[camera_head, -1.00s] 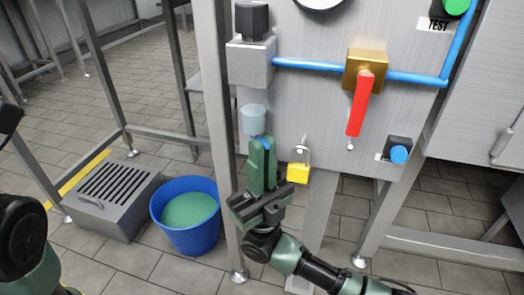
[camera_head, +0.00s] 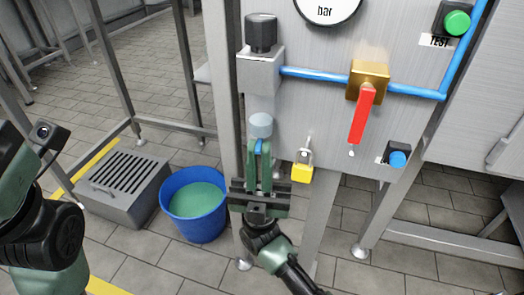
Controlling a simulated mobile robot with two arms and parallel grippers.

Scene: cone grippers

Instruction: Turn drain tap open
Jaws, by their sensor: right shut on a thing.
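The drain tap (camera_head: 260,147) is a small blue piece below the pale blue-grey bowl (camera_head: 261,126), which hangs under the grey block (camera_head: 261,72) with a black knob. My right gripper (camera_head: 260,157) points up from below, its two green fingers shut on the tap from both sides. The fingers cover most of the tap, so its turn position cannot be told. My left arm shows at the left edge; its gripper fingers are not in view.
A yellow padlock (camera_head: 302,172) hangs close to the right of my right gripper. A red lever (camera_head: 361,115) sits on a brass valve (camera_head: 369,80) on the blue pipe. A blue bucket (camera_head: 196,229) with green liquid and a grated floor box (camera_head: 121,186) stand at left.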

